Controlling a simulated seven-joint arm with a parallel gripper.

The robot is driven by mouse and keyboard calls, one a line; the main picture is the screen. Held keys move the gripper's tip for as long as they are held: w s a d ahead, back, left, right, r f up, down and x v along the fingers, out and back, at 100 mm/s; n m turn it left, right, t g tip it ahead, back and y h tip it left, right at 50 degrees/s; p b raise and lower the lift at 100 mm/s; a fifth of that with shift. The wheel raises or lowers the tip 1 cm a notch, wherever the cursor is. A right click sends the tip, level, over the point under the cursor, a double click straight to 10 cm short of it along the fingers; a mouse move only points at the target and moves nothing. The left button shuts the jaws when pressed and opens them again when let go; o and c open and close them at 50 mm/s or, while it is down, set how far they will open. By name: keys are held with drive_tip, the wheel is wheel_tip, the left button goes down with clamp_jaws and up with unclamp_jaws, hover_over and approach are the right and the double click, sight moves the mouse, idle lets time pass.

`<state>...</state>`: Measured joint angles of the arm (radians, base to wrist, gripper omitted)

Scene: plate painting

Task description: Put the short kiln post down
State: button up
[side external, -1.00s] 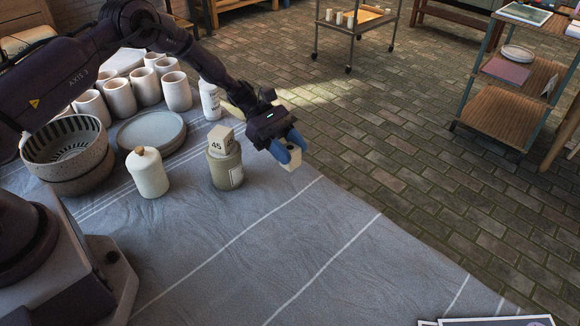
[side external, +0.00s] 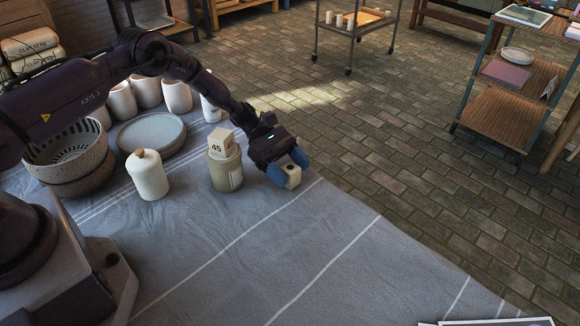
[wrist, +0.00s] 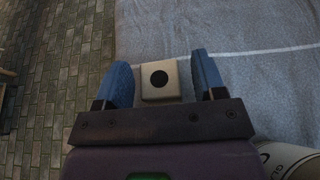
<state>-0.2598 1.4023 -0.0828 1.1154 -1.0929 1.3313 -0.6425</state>
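The short kiln post (side external: 292,177) is a small cream block with a dark round hole in its top. It appears to rest on the grey cloth near the table's far right edge. My gripper (side external: 288,168) is low over the cloth with its blue fingers on either side of the post. In the wrist view the post (wrist: 160,80) sits between the fingers (wrist: 163,78), with a narrow gap showing on each side, so the gripper looks open. The post's underside is hidden.
A jar (side external: 225,170) with a block marked 45 (side external: 221,144) on top stands just left of my gripper. A cream bottle (side external: 147,174), plates (side external: 152,135), a slotted bowl (side external: 70,155) and several cups (side external: 147,92) stand farther left. The front cloth (side external: 330,240) is clear.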

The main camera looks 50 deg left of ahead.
drive_tip(key=shift+r, duration=0.2)
drive_tip(key=v, duration=1.2)
drive_tip(key=shift+r, duration=0.15)
drive_tip(key=s+d+r+m+y, duration=0.2)
drive_tip(key=s+r+m+y, duration=0.1)
drive_tip(key=r, duration=0.4)
drive_tip(key=s+d+r+m+y, duration=0.2)
drive_tip(key=s+r+m, duration=0.1)
drive_tip(key=r, duration=0.5)
drive_tip(key=s+d+r+m+y, duration=0.2)
drive_tip(key=s+r+m+y, duration=0.1)
drive_tip(key=r, duration=0.4)
drive_tip(key=s+r+m+t+y, duration=0.2)
drive_tip(key=s+r+m, duration=0.1)
drive_tip(key=s, duration=0.7)
drive_tip(key=s+r+m+t+y, duration=0.2)
drive_tip(key=s+m, duration=0.4)
drive_tip(key=s, duration=0.4)
drive_tip(key=shift+r+t+y, duration=0.35)
drive_tip(key=shift+t+y, duration=0.45)
drive_tip(key=shift+a, duration=0.1)
